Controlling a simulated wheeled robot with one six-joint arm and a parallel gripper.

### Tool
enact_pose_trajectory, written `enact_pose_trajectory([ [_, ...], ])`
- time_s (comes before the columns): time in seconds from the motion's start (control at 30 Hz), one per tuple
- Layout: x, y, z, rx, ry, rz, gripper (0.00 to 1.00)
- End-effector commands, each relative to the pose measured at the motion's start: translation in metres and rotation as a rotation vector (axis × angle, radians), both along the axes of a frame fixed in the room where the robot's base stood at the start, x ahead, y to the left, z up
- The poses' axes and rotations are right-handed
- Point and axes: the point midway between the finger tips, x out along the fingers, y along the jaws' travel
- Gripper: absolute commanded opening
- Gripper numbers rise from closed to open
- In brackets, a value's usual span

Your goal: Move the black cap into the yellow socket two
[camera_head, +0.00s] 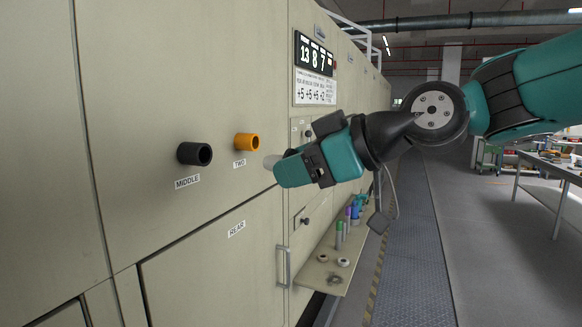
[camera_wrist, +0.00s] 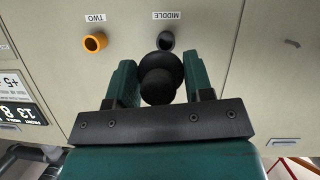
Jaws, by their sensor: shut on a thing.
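The yellow socket two (camera_head: 246,142) sticks out of the beige furnace wall above a label reading TWO. It also shows at upper left in the wrist view (camera_wrist: 94,43), which is upside down. My gripper (camera_head: 279,168) is near the wall, to the right of and slightly below the yellow socket. In the wrist view, its green fingers are shut on the round black cap (camera_wrist: 160,84). The cap is apart from the yellow socket and partly overlaps the dark socket in that view. In the head view a pale tip shows at the fingers; the cap is not clear there.
A dark socket (camera_head: 194,153) labelled MIDDLE sits left of the yellow one. A shelf (camera_head: 310,272) below my gripper holds several coloured cylinders and rings. A door handle (camera_head: 284,266) sticks out nearby. The aisle (camera_head: 412,240) at right is clear.

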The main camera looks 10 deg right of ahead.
Motion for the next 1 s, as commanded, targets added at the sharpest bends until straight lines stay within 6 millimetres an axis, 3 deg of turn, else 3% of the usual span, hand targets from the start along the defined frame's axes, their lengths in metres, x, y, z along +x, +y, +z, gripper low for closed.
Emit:
enact_pose_trajectory([
  [0.33,0.009,-0.001,0.004,0.000,0.000,-0.001,0.22],
  [0.47,0.043,-0.007,0.013,-0.001,0.003,-0.001,0.22],
  [0.7,0.126,-0.028,0.015,0.000,0.004,-0.002,0.22],
  [0.83,0.155,-0.037,0.009,0.000,0.001,-0.001,0.22],
  [1.0,0.170,-0.041,0.004,0.001,-0.002,0.001,0.22],
])
